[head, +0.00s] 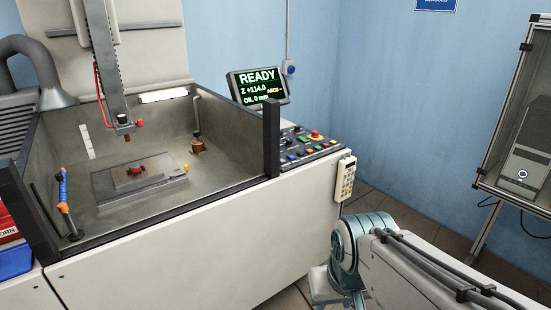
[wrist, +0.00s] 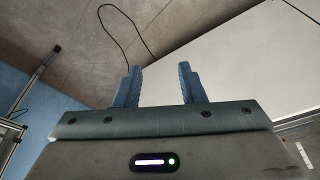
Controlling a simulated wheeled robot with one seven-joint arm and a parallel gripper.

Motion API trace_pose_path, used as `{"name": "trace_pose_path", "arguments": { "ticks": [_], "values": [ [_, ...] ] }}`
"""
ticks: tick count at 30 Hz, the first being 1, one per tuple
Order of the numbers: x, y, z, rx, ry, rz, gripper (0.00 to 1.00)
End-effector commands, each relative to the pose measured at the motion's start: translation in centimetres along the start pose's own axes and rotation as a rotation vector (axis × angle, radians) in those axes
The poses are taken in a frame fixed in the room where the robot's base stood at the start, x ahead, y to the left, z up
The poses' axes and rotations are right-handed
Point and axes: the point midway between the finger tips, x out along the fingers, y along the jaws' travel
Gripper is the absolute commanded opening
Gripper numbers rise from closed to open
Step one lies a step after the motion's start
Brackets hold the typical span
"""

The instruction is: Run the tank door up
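The machine's tank (head: 225,120) is at the left in the head view, with its inside in plain view between two dark front posts, the left post (head: 30,215) and the right post (head: 271,138). A dark edge (head: 165,218) runs low between the posts, above the pale front panel (head: 180,262). No raised door panel shows between the posts; I cannot tell the door apart from the front. My gripper (wrist: 158,72) shows in the wrist view with its two fingers apart and nothing between them. In the head view only my arm shows, lower right; the fingers are hidden.
A control panel (head: 305,146) with coloured buttons and a red knob is right of the tank. A hand pendant (head: 345,180) hangs on the cabinet's side. The screen (head: 258,87) reads READY. A framed clear enclosure (head: 515,120) stands at the right. A cable (wrist: 124,35) shows in the wrist view.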

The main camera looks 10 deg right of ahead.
Motion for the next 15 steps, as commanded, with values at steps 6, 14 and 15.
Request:
{"name": "trace_pose_path", "arguments": {
  "ticks": [6, 14, 15],
  "values": [
    [0.00, 0.00, 0.00, 0.000, 0.000, 0.000, 0.00],
    [0.01, 0.00, 0.00, 0.000, 0.000, 0.000, 0.00],
    [0.01, 0.00, 0.00, 0.000, 0.000, 0.000, 0.00]
  ]
}}
